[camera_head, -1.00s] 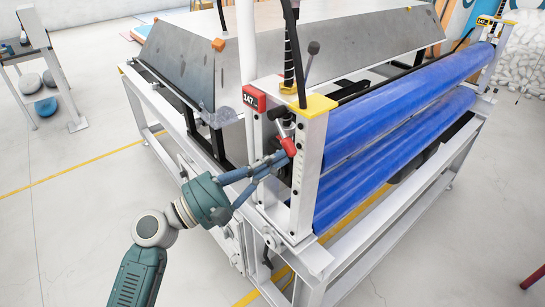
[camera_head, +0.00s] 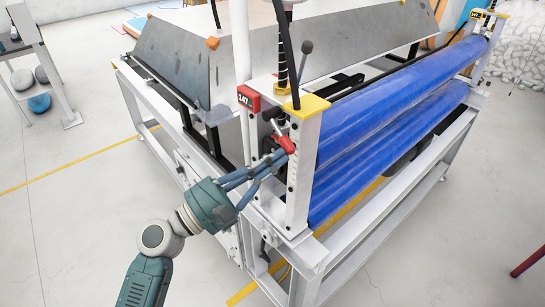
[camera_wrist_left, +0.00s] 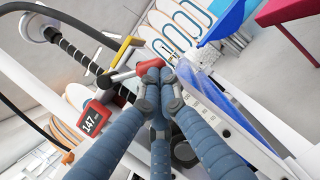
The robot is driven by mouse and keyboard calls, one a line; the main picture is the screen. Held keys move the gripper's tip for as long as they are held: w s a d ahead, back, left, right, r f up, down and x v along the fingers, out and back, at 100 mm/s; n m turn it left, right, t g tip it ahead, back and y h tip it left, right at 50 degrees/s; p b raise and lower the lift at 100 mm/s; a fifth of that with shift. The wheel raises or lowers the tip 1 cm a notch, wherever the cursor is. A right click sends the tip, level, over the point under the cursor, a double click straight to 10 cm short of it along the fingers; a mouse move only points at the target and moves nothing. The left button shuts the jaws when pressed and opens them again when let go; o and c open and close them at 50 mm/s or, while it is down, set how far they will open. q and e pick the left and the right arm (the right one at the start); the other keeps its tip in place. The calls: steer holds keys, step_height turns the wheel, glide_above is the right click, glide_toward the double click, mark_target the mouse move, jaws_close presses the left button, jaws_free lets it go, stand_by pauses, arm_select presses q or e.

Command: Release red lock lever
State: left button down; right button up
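The red lock lever (camera_head: 287,144) sits on the near end post of the roller machine, below the yellow cap. My right gripper is not in view.
Blue rollers (camera_head: 400,105) run back to the right from the white end post (camera_head: 301,185). A red counter box (camera_head: 248,98) and a black-knobbed lever (camera_head: 305,58) are above my gripper. A white frame (camera_head: 352,245) surrounds it. The floor at left is open.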

arm_select(q)
steer(key=shift+s+d+r+n+p, duration=0.2)
steer(key=shift+r+n+p, duration=0.1)
steer(key=shift+n, duration=0.2)
steer(key=shift+s+d+r+p, duration=0.2)
steer(key=shift+s+r+p, duration=0.15)
steer(key=shift+p, duration=0.15)
steer(key=shift+s+d+r+p, duration=0.2)
steer(key=shift+r+p, duration=0.25)
steer(key=shift+r, duration=0.1)
steer(key=shift+s+d+r+p, duration=0.15)
steer(key=shift+s+r+p, duration=0.05)
steer(key=shift+r+p, duration=0.3)
stand_by(2.7)
steer(key=shift+f, duration=0.1)
stand_by(0.4)
